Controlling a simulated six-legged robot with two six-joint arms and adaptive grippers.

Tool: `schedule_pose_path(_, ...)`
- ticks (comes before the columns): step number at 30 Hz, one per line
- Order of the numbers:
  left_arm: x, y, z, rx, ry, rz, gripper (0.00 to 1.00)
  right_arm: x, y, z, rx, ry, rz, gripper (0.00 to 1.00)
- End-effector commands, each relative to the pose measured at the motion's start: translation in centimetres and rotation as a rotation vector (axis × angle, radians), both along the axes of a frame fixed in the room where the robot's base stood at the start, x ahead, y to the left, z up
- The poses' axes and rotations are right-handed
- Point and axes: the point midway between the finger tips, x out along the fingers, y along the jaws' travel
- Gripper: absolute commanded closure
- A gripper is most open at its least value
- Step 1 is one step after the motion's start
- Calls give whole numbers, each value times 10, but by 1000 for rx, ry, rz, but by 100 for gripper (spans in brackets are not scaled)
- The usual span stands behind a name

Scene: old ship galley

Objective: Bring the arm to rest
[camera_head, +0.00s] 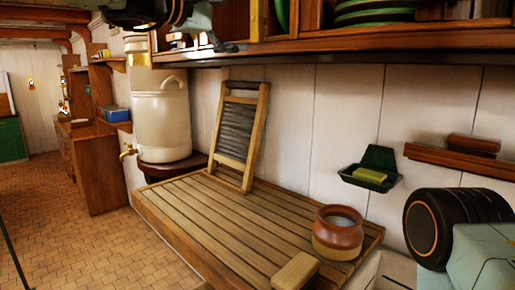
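Part of my arm comes in at the top left edge, in front of the shelf. What looks like my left gripper (208,42) shows there, dark with pale parts and cut off by the frame's top. I cannot tell whether its fingers are open or shut, and I see nothing clearly held in it. Part of my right arm (458,228), a black round joint and a pale green link, fills the lower right corner. My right gripper is outside the picture.
A slatted wooden drainboard (215,225) bears a washboard (240,135), a brown pot (338,235) and a wooden block (295,272). A cream water crock (160,115) stands behind. A soap dish (378,160) hangs on the wall. The shelf (350,44) overhangs; floor at left is clear.

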Motion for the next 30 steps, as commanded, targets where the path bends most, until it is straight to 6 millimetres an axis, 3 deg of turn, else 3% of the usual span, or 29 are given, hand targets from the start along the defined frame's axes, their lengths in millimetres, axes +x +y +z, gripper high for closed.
schedule_pose_path(16,-57,57,1,-3,0,0,0,0,0,0,0,0,0,60)
schedule_pose_path(30,-5,5,-1,3,0,-1,0,0,0,0,0,0,0,60)
